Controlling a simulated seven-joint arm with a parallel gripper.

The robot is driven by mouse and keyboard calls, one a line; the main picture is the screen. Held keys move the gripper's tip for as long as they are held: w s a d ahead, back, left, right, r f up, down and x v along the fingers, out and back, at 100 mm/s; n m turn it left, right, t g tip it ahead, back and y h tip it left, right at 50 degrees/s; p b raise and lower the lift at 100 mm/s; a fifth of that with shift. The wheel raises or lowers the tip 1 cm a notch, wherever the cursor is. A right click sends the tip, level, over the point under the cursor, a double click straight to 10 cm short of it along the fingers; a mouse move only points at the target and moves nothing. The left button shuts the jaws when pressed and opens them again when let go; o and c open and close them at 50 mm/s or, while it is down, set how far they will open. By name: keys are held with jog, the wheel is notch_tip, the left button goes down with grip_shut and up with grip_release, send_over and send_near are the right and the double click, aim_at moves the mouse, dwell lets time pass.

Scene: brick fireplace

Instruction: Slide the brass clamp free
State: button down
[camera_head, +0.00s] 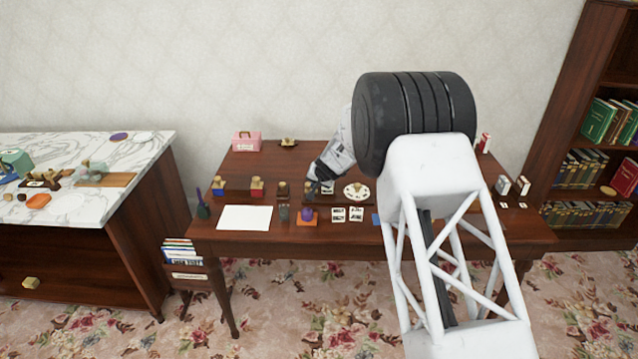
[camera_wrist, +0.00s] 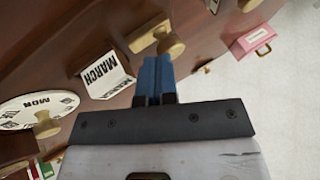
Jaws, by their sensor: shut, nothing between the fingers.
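My gripper (camera_wrist: 155,62) is shut and empty, its blue fingers side by side. Just beyond the fingertips is a brass piece with a rounded knob (camera_wrist: 158,38), seemingly the clamp. I cannot tell whether the fingers touch the brass. In the head view my gripper (camera_head: 320,179) is low over the middle of the wooden table (camera_head: 262,174), and the brass piece there is too small to make out clearly.
A round white dial (camera_wrist: 25,106) with its own brass knob lies near the card. A pink case (camera_head: 246,142) and a brass object (camera_head: 289,142) stand at the table's back. White paper (camera_head: 245,218) lies at front left. Several small blocks crowd the middle.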

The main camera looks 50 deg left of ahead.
jog(key=shift+r, duration=0.1)
dwell(0.3)
jog(key=w+v, duration=0.1)
jog(key=v, duration=0.8)
jog(key=shift+s+d+r, duration=0.25)
jog(key=shift+s+r, duration=0.15)
jog(key=shift+s, duration=0.1)
dwell(0.5)
